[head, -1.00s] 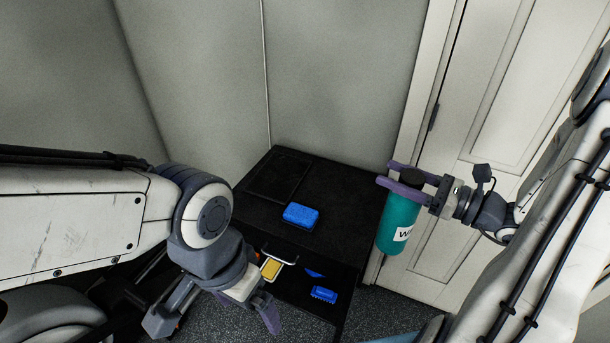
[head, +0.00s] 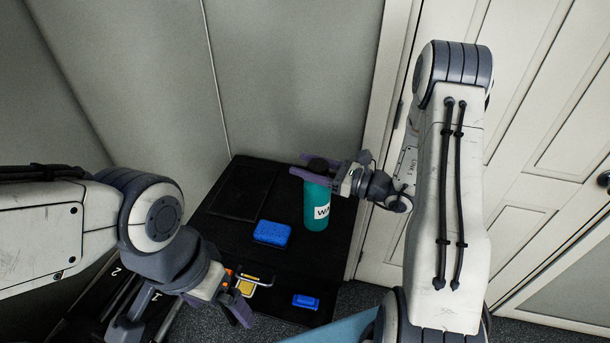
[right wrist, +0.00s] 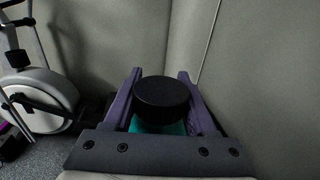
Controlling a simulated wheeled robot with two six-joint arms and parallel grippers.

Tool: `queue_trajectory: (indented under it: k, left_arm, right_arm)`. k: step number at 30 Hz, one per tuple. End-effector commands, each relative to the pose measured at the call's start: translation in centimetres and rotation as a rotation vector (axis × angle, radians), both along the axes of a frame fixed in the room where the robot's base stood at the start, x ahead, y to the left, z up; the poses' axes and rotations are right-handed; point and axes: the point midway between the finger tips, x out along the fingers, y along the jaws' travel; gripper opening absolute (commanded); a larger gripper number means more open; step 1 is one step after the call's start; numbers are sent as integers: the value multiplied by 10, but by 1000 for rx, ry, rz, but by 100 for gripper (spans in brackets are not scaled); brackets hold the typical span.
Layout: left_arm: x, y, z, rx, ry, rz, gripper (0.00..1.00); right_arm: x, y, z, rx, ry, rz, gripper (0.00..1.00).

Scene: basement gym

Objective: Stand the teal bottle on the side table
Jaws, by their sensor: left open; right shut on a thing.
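The teal bottle (head: 316,208) has a black cap and a white label, and looks upright in the head view. My right gripper (head: 312,167) is shut on it just below the cap. In the right wrist view the black cap (right wrist: 162,98) sits between the two purple fingers. The side table (head: 222,230) is black, and the bottle appears over its right part. I cannot tell whether the bottle's base touches the top. My left gripper (head: 232,306) is open, low in front of the table; its fingers are only partly visible.
A blue box-like item (head: 272,233) lies on the table left of the bottle. A dark rectangular panel or tray (head: 243,192) is at the back left. Another blue item (head: 305,301) and a yellow item (head: 246,287) are lower at the front. A white door (head: 535,130) stands at right.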

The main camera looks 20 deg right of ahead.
Motion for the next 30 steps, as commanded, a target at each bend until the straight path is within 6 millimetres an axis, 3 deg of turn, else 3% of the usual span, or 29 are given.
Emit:
queue_trajectory:
  k: [12,25,26,27,30]
  left_arm:
    - [0,0,9,0,0,0,100]
    - [0,0,4,0,0,0,100]
    - [0,0,6,0,0,0,100]
    - [0,0,6,0,0,0,100]
    - [0,0,6,0,0,0,100]
  right_arm:
    - [3,1,-40,2,1,-3,0]
    - [3,1,-48,1,-1,-2,0]
    - [3,1,-46,0,0,-2,68]
    - [3,1,-46,0,0,-2,84]
    - [3,1,-46,0,0,-2,87]
